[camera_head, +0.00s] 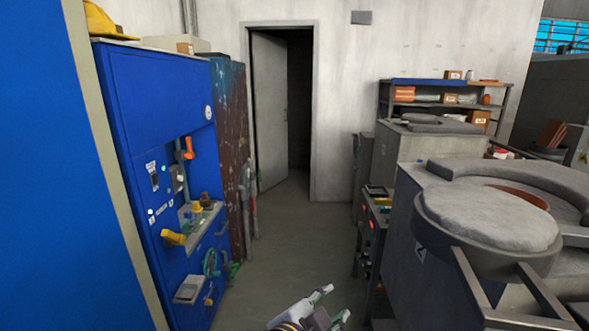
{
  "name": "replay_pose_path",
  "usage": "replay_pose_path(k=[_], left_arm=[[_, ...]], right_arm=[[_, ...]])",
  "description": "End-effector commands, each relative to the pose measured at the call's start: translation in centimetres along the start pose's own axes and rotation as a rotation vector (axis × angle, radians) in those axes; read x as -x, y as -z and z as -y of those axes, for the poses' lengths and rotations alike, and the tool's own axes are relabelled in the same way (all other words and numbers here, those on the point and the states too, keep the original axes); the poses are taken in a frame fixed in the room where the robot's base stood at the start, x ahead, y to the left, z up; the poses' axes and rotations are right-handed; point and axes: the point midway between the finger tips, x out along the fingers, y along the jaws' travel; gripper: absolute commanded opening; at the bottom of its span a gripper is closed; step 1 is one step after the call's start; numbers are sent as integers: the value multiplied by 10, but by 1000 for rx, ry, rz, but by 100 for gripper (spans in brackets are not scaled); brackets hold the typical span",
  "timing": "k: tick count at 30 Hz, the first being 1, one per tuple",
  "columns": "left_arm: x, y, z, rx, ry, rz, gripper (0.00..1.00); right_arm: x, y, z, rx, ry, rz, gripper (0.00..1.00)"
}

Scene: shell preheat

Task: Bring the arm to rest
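My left gripper (333,303) shows at the bottom edge of the head view, right of the middle. Its two pale fingertips are spread apart, with nothing between them. It is above the grey floor (291,245), apart from the things around it. Most of its arm is below the picture. My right gripper is not in view.
A blue control cabinet (155,90) with levers and an orange handle (188,148) stands at the left. Grey furnace-like equipment with a round lid (487,218) and protruding bars fills the right. A clear floor aisle leads to a partly open door (270,110).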

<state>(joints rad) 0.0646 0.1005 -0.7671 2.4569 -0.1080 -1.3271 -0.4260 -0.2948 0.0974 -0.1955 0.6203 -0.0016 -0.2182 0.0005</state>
Motion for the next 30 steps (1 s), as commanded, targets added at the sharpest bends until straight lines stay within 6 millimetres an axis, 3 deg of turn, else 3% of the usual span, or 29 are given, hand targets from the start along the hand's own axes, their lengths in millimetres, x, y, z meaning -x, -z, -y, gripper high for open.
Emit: replay_pose_path(k=[14,20,30], left_arm=[[5,-153,-2,384,-25,327,38],[20,-217,-12,530,-21,469,38],[65,-315,-37,749,7,710,38]], right_arm=[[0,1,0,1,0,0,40],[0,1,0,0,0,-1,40],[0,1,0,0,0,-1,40]])
